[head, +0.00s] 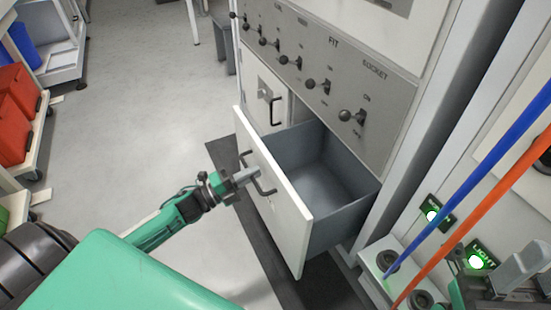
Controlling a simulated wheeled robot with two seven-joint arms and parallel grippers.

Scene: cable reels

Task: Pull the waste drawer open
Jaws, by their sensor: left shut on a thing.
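The waste drawer (285,205) has a white front and a grey inside. It stands pulled out of the cabinet, and its inside looks empty. A dark bar handle (264,189) is on its front. My left gripper (250,178) reaches in from the left and is shut on the handle.
A grey panel (330,75) with several toggle switches is above the drawer. A small door with a handle (272,108) is beside it. Blue (465,140) and orange (470,220) cables run at the right. Red bins (14,90) stand far left. The floor left of the drawer is clear.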

